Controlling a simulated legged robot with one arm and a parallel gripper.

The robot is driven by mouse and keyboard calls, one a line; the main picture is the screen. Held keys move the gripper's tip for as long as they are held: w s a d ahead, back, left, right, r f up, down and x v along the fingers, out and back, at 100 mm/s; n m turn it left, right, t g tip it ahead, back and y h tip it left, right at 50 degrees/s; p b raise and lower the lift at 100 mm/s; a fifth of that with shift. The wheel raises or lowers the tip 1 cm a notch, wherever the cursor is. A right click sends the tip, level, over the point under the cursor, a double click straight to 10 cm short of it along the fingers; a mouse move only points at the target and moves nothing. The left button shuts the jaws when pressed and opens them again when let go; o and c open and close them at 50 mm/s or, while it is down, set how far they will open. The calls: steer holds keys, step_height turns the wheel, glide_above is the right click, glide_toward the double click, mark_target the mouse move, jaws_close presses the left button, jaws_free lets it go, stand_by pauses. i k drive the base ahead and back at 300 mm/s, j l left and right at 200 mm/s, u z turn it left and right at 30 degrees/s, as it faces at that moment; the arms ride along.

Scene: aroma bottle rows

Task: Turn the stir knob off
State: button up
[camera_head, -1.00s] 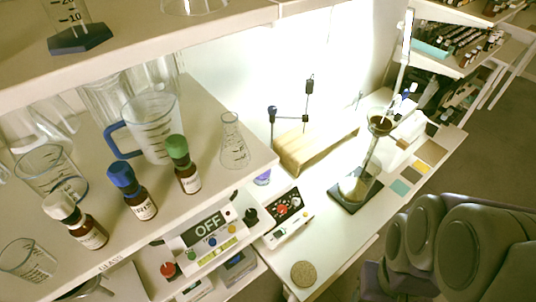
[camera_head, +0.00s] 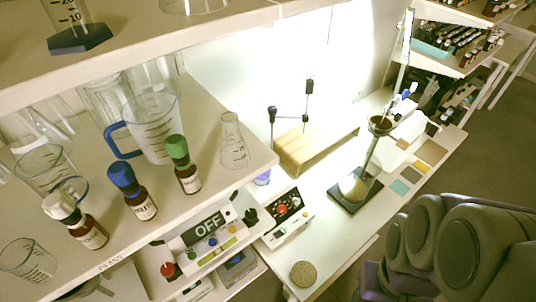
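A white box with a dark front panel (camera_head: 294,202) stands on the bench below the upper shelf. A red round knob (camera_head: 282,209) sits on that panel, with smaller marks around it too fine to read. To its left, another white unit has a display (camera_head: 208,225) reading "OFF", small coloured buttons and a black knob (camera_head: 250,216) at its right end. A red knob (camera_head: 167,269) is at its lower left. I cannot read which knob is labelled stir.
The shelf at left holds a beaker with a blue handle (camera_head: 150,130), brown bottles with green (camera_head: 183,165), blue and white caps, and a flask (camera_head: 233,142). A wooden block (camera_head: 310,150), a stand with glassware (camera_head: 352,192) and a cork disc (camera_head: 303,274) are on the bench.

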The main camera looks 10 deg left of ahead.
mark_target(296, 201)
steer(key=k+l+u, duration=0.1)
steer(key=l+u, duration=0.3)
steer(key=k+l+u, duration=0.1)
steer(key=u, duration=0.35)
steer(key=k+l+u, duration=0.15)
steer(key=u, duration=0.25)
steer(key=l, duration=0.1)
